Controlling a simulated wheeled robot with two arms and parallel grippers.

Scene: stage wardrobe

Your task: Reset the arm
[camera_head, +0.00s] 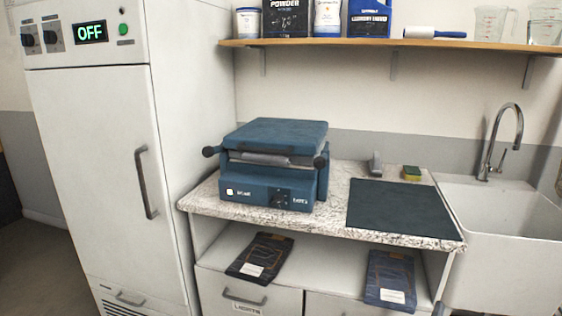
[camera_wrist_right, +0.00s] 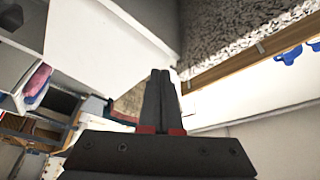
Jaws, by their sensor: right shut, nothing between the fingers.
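My right gripper (camera_wrist_right: 162,76) shows in the right wrist view. Its two dark fingers are together, with nothing between them, and they point up the picture. Neither arm and neither gripper shows in the head view. My left gripper is in no view. The right wrist view is tilted, and nothing is seen touching the fingers.
A tall white cabinet (camera_head: 105,180) with an OFF display stands left. A blue press (camera_head: 270,165) and a dark mat (camera_head: 400,208) are on the speckled counter (camera_head: 330,222). Two dark packets lie below. A sink (camera_head: 510,245) is right; a loaded shelf (camera_head: 400,43) hangs above.

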